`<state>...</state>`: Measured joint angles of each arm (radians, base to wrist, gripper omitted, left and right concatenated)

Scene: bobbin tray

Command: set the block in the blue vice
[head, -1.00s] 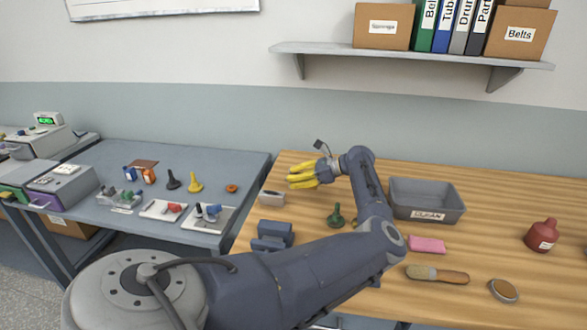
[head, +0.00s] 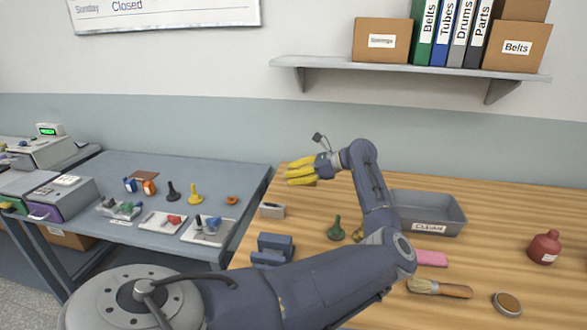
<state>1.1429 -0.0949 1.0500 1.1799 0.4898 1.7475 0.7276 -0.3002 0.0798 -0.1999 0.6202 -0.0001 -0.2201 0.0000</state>
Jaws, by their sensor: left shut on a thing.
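My left gripper (head: 291,172) has yellow fingers pointing left, above the far left part of the wooden table. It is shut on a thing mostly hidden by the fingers. A small brownish bit, perhaps the block (head: 311,183), shows just under the lower finger, hard to tell from the tabletop. The blue vice (head: 276,246), dark blue with two upright jaws, stands near the table's left edge, below and left of the gripper in the picture and apart from it. My right gripper is not in view.
A small grey box (head: 271,210) stands between gripper and vice. A green funnel-like piece (head: 336,230), a grey CLEAN bin (head: 430,228), a pink block (head: 431,258), a brush (head: 440,288) and a red bottle (head: 544,247) are on the table. A grey-blue table (head: 140,165) adjoins at left.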

